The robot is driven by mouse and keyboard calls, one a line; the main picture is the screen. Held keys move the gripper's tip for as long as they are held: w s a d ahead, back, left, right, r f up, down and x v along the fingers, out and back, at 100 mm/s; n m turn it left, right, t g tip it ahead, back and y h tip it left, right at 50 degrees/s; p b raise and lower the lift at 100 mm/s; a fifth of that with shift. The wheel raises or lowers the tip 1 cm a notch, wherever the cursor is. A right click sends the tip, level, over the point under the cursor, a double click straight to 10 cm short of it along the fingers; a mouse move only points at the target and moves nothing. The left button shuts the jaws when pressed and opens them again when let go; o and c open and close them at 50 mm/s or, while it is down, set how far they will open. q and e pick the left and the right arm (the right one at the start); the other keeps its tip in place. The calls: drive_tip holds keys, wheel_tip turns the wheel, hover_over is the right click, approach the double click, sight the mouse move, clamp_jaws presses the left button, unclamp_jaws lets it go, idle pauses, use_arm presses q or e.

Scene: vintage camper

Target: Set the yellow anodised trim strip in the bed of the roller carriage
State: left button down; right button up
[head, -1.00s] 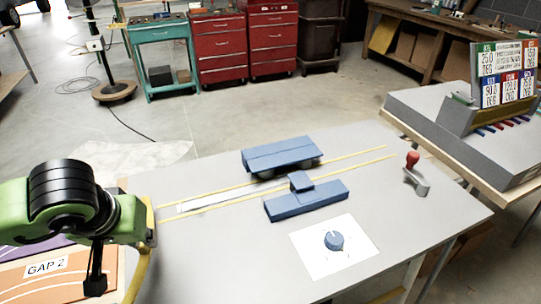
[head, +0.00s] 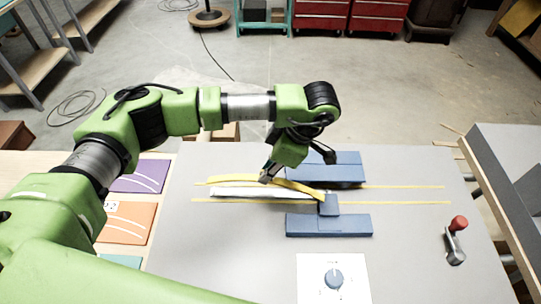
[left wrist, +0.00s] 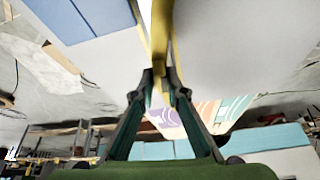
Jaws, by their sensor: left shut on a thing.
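My left gripper (head: 268,177) is shut on the yellow trim strip (head: 300,188), a long, slightly bowed piece held above the grey table. In the left wrist view the strip (left wrist: 160,40) runs between the two fingertips (left wrist: 158,80). Its right end is over or beside a small blue block (head: 328,208); contact cannot be told. A long blue piece (head: 335,160) at the back, partly behind my wrist, and another blue piece (head: 310,227) in front flank the yellow lines. Together these seem to be the roller carriage; its bed is not clearly seen. My right gripper is out of view.
A pale strip (head: 235,192) lies between the yellow lines. Coloured panels (head: 128,220) lie at left.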

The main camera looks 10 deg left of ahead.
sight(274, 179)
use_arm(q)
drive_tip(key=shift+d+r+n, duration=0.35)
drive_tip(key=shift+n, duration=0.25)
drive_tip(key=shift+w+d+f+g+p, duration=0.1)
drive_tip(key=shift+g+p, duration=0.2)
drive_tip(key=shift+n, duration=0.3)
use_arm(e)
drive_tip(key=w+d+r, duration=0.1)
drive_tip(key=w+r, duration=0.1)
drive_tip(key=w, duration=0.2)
use_arm(q)
drive_tip(key=shift+f+b, duration=0.15)
drive_tip(key=shift+b, duration=0.4)
drive_tip(key=shift+f+b, duration=0.6)
drive_tip(key=shift+f, duration=0.1)
wheel_tip(274, 179, down, 3)
drive_tip(key=b, duration=0.3)
drive_tip(key=shift+f, duration=0.15)
drive_tip(key=shift+f+b, duration=0.35)
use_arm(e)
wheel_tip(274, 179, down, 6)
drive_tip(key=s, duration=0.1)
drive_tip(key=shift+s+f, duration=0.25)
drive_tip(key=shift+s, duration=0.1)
